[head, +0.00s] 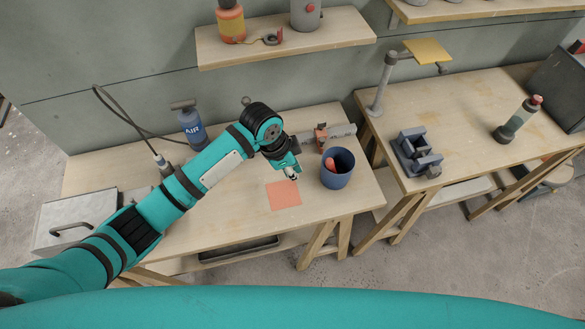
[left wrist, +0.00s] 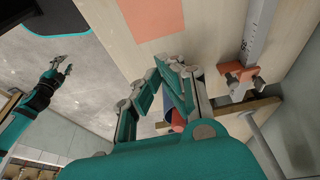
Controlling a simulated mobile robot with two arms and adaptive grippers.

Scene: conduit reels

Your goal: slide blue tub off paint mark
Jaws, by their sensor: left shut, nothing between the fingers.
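The blue tub (head: 336,181) stands upright on the left workbench, near its right end, with an orange-red item inside. The paint mark (head: 284,195) is a flat salmon square left of the tub; bare wood shows between them. It also shows in the left wrist view (left wrist: 152,15). My left gripper (head: 293,175) is shut and empty, low over the bench just behind the mark and left of the tub. In the left wrist view its fingers hide most of the tub. My right gripper (left wrist: 62,67) shows there over the floor, fingers apart and empty.
A metal rail with an orange clamp (head: 321,137) lies behind the tub. A blue AIR bottle (head: 191,128) and a grey case (head: 75,220) stand further left. A gap separates this bench from the right bench, which holds a grey vise (head: 416,154).

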